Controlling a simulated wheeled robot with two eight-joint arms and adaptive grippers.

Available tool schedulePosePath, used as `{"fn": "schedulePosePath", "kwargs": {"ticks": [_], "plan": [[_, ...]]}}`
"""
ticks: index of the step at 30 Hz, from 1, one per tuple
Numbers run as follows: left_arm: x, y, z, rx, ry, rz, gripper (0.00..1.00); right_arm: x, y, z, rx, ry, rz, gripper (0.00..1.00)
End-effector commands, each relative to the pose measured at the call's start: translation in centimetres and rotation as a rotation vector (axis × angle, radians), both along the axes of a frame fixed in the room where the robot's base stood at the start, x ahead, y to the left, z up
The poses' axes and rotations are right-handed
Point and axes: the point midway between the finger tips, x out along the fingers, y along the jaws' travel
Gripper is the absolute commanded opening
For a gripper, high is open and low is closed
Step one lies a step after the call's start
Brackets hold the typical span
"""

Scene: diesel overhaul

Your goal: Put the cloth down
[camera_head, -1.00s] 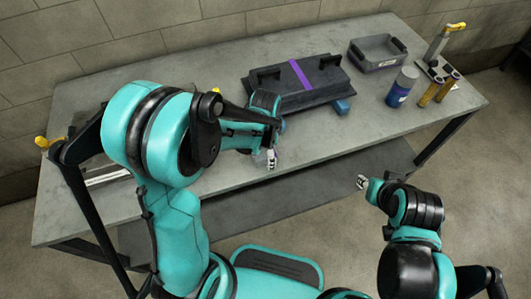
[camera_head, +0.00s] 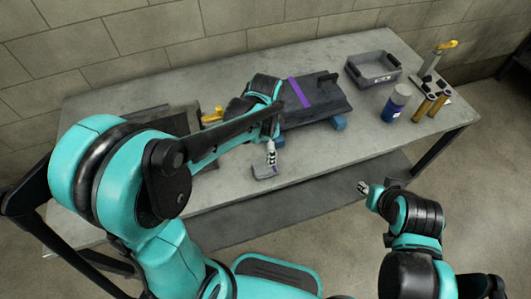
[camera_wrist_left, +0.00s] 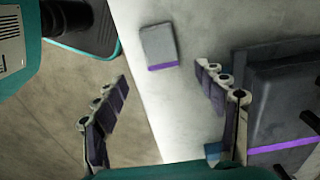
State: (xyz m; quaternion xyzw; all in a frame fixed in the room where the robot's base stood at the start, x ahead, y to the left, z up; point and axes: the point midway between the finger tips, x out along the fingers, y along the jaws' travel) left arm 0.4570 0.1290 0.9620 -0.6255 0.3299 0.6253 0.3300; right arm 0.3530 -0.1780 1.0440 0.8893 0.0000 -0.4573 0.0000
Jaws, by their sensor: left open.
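The cloth (camera_head: 265,172) is a small folded grey piece with a purple edge. It lies flat on the workbench (camera_head: 330,152) near the front edge, and it shows in the left wrist view (camera_wrist_left: 158,42) beyond the fingertips. My left gripper (camera_head: 271,158) is just above and beside the cloth; its spread fingers (camera_wrist_left: 163,76) are empty and apart from it. My right gripper (camera_head: 363,188) is off the bench's front edge, and its finger opening is too small to make out.
A dark cover with a purple stripe (camera_head: 322,104) rests on blue blocks (camera_head: 340,123) behind my left gripper. A grey bin (camera_head: 375,83), a blue bottle (camera_head: 395,104) and gold cylinders (camera_head: 430,106) stand to the right. The bench front between cloth and bottle is clear.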

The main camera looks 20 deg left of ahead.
Motion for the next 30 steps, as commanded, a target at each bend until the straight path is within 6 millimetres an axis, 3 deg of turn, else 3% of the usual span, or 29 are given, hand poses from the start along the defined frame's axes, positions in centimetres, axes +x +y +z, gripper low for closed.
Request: {"fn": "schedulePosePath", "kwargs": {"ticks": [8,18,24,30], "plan": [[-1.5,0.8,2.9,-0.012,-0.078,0.122,0.71,0.0,0.0,0.3,0.0,0.0,0.0,0.35],[-7.0,3.4,7.6,-0.134,-0.374,0.603,0.71,0.0,0.0,0.2,0.0,0.0,0.0,0.35],[-9.5,4.5,8.3,-0.239,-0.508,0.83,0.71,0.0,0.0,0.2,0.0,0.0,0.0,0.35],[-10.4,4.9,8.4,-0.296,-0.566,0.931,0.71,0.0,0.0,0.3,0.0,0.0,0.0,0.35]]}}
